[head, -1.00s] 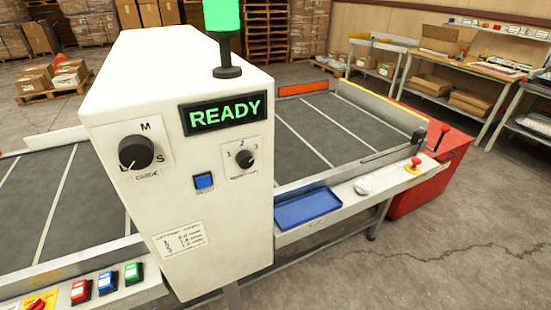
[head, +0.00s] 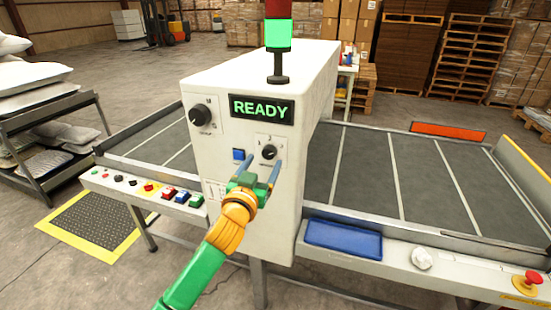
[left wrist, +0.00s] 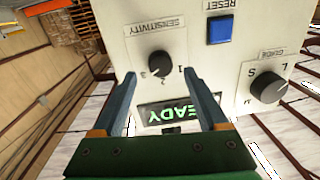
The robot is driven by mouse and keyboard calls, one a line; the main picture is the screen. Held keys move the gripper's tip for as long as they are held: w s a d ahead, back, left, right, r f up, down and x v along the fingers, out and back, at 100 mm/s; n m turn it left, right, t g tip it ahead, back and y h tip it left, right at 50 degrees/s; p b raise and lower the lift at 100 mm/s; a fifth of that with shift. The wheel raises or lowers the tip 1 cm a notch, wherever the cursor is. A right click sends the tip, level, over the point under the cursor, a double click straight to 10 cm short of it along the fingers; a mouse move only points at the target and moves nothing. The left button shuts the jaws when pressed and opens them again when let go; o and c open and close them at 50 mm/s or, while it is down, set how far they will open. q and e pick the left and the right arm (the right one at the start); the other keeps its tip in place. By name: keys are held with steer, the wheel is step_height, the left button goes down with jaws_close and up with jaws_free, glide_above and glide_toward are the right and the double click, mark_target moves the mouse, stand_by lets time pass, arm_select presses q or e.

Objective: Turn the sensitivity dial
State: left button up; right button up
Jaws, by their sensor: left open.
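The sensitivity dial (head: 268,152) is a small black knob on the front of the white machine housing (head: 310,95), below the lit green READY display (head: 262,109). In the left wrist view the dial (left wrist: 160,64) sits under an upside-down SENSITIVITY label, with numbers around it. My left gripper (head: 260,165) is open in front of the panel, its two blue-grey fingers pointing at the dial area. In the wrist view the fingertips (left wrist: 168,85) lie on either side of and just short of the dial, with nothing between them. My right gripper is not in view.
The blue reset button (head: 239,155) is just left of the dial, and the larger guide knob (head: 200,115) is further up left. A blue tray (head: 343,236) and a row of buttons (head: 168,193) line the front rail. A signal lamp (head: 278,35) stands on top.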

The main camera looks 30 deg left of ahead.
mark_target(268, 155)
arm_select(q)
steer(key=x, duration=0.3)
steer(key=shift+a+f, duration=0.1)
steer(key=shift+a, duration=0.3)
steer(key=shift+w+d, duration=0.1)
steer(key=shift+w, duration=0.2)
steer(key=shift+d, duration=0.25)
steer(key=shift+a, duration=0.15)
steer(key=c, duration=0.5)
jaws_close()
